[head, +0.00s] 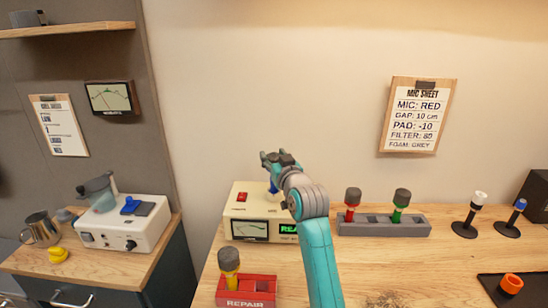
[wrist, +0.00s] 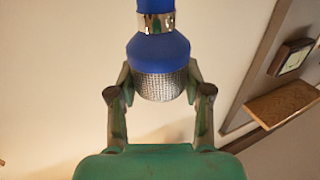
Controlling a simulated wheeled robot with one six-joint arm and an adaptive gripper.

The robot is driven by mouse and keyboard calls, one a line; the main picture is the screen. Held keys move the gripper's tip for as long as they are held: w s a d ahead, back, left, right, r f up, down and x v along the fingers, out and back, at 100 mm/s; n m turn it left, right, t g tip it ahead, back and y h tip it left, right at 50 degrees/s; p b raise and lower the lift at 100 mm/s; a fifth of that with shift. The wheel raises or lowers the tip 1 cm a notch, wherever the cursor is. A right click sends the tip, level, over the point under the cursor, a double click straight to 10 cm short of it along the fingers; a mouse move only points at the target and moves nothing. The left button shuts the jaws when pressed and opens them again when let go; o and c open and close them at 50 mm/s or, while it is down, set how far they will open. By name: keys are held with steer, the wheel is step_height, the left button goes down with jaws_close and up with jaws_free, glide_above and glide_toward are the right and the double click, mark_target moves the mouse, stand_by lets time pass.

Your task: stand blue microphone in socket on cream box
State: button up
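My gripper (head: 274,158) is over the box's top. In the wrist view the blue microphone (wrist: 158,50) lies between the two fingers of my gripper (wrist: 160,82); they meet both sides near its mesh head, and its blue body with a metal band runs away from the palm. In the head view only a bit of blue (head: 274,187) shows below the gripper. The socket is hidden, so I cannot tell whether the microphone touches it.
A grey rack (head: 375,228) right of my arm holds red and green microphones. A red repair box (head: 247,291) with a yellow microphone stands in front. Two small black stands (head: 463,230) are at the right, near a dark tray (head: 500,290) with an orange ring.

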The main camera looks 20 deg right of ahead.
steer(key=o, duration=0.3)
steer(key=shift+s, duration=0.1)
steer(key=s, duration=0.8)
steer(key=s+d, duration=0.1)
steer(key=s, duration=0.2)
steer(key=shift+s, duration=0.4)
